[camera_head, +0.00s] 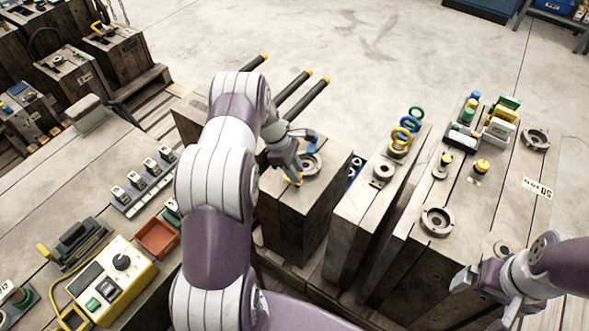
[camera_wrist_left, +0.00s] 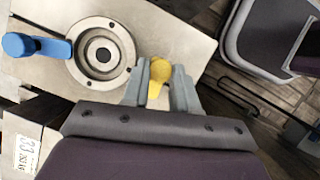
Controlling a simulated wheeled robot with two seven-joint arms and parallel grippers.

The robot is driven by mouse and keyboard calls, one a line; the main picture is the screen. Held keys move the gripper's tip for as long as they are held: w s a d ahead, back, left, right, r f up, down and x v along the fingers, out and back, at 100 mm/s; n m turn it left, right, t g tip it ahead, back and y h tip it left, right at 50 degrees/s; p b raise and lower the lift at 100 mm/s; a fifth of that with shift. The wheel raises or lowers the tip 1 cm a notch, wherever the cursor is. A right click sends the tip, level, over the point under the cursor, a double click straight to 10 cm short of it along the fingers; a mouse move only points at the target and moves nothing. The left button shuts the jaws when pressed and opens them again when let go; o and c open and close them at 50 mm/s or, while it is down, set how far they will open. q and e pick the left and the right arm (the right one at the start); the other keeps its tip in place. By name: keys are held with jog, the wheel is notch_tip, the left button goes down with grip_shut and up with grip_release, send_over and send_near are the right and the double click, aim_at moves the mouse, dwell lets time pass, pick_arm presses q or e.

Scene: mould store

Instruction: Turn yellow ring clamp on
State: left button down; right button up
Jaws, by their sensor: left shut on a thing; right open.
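A round metal ring fitting (camera_head: 312,165) sits on top of a wooden-sided block, and it also shows in the left wrist view (camera_wrist_left: 84,64). A yellow lever with a rounded end (camera_wrist_left: 160,70) stands beside the ring. My left gripper (camera_wrist_left: 160,88) is shut on this lever, with one grey finger on each side. In the head view my left gripper (camera_head: 292,174) is at the near left side of the ring, with a little yellow showing. My right gripper (camera_head: 466,300) is open and empty at the lower right, away from the ring.
A blue lever (camera_wrist_left: 36,46) lies on the ring's other side in the wrist view. Black rods with yellow tips (camera_head: 290,92) stick out behind my left arm. Blocks with green, blue and yellow rings (camera_head: 399,146) stand to the right. A yellow control box (camera_head: 112,283) is at lower left.

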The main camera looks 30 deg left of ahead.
pick_arm(q)
jog(key=shift+w+m+g, duration=0.1)
jog(key=shift+m+g, duration=0.4)
jog(key=shift+m, duration=0.7)
jog(key=shift+r+m+p, duration=0.15)
jog(key=shift+m+p, duration=0.2)
jog(key=shift+m, duration=0.05)
jog(key=m+g+p, duration=0.1)
jog(key=m+p, duration=0.1)
jog(key=p, duration=0.3)
jog(key=shift+w+r+m+p, duration=0.1)
jog(key=shift+r+m+p, duration=0.05)
jog(key=shift+m+p, duration=0.2)
jog(key=shift+f+m+g+p, duration=0.25)
jog(key=shift+m+g+p, duration=0.1)
jog(key=shift+p, duration=0.25)
jog(key=c, duration=0.9)
grip_release()
